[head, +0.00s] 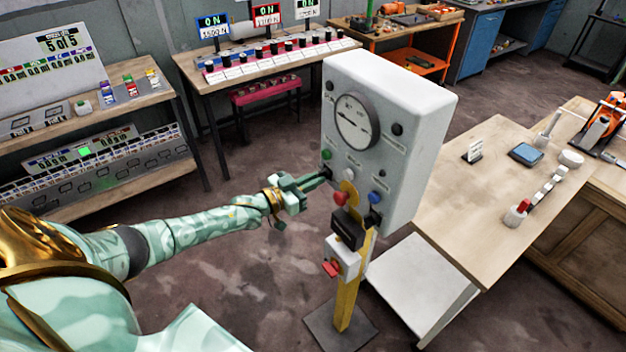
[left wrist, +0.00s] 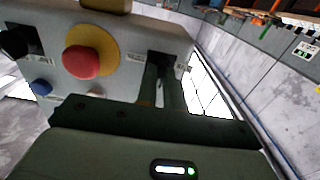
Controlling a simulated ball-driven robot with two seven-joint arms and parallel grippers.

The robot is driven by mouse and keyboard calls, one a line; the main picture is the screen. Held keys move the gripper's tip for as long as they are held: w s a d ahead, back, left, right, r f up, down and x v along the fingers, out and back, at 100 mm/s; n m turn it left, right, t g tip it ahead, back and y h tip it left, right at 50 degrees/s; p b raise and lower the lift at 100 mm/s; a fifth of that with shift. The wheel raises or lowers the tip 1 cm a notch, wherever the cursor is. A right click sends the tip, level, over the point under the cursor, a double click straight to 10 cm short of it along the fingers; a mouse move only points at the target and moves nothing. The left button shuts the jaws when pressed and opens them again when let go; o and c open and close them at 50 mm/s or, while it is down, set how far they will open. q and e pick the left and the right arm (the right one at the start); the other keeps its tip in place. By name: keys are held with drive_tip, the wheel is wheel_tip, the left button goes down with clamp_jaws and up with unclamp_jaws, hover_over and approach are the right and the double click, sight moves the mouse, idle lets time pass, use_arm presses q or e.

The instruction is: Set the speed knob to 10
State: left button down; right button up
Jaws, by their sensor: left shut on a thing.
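A white control box (head: 410,100) stands on a yellow post, with a round dial gauge (head: 354,121) on its face. My left gripper (head: 324,177) is at the lower left of that face, its fingers shut on a small black knob there. In the left wrist view the fingers (left wrist: 165,92) close on the black knob (left wrist: 160,65) at the panel's edge; its pointer and scale are hidden or too small to read. I cannot read which knob is labelled speed. My right gripper is out of view.
A red button (head: 340,198) on a yellow disc, a blue button (head: 375,198) and another black knob (head: 372,219) sit close to the gripper. A black box (head: 347,229) is on the post below. A wooden table (head: 450,200) stands to the right.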

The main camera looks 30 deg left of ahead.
use_arm(q)
drive_tip(key=shift+f, duration=0.1)
drive_tip(key=c, duration=1.5)
unclamp_jaws()
drive_tip(key=p+v, duration=0.1)
drive_tip(key=v, duration=1.5)
drive_tip(key=shift+s+a, duration=0.1)
drive_tip(key=shift+s, duration=0.05)
